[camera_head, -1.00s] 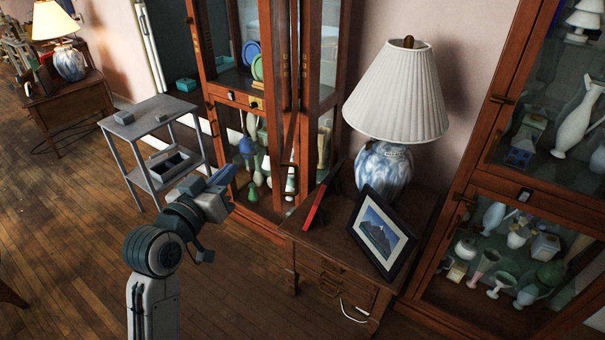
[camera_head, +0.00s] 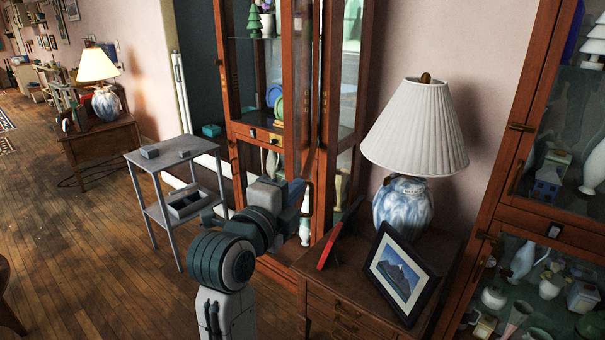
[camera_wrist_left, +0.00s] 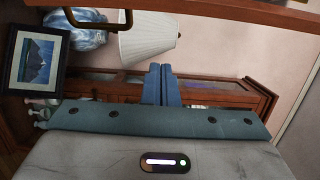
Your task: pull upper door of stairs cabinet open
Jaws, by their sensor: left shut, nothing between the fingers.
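The tall wooden cabinet with glass panels (camera_head: 238,128) stands at the centre of the head view, with plates and small ornaments inside. Its upper glass part rises above a wooden band with a small label and latch. I cannot tell whether the upper door is ajar. My left gripper (camera_head: 297,192) is in front of the cabinet, below that band, shut and empty. In the left wrist view, the shut fingers (camera_wrist_left: 161,82) point toward a wooden rail (camera_wrist_left: 225,10) with a dark handle (camera_wrist_left: 128,20). My right gripper is out of view.
A wooden chest (camera_head: 340,300) with a lamp (camera_head: 415,135), a framed picture (camera_head: 398,275) and a red-edged frame stands right of my left arm. A grey two-shelf stand (camera_head: 172,153) is left. Another glass cabinet (camera_head: 520,130) is far right.

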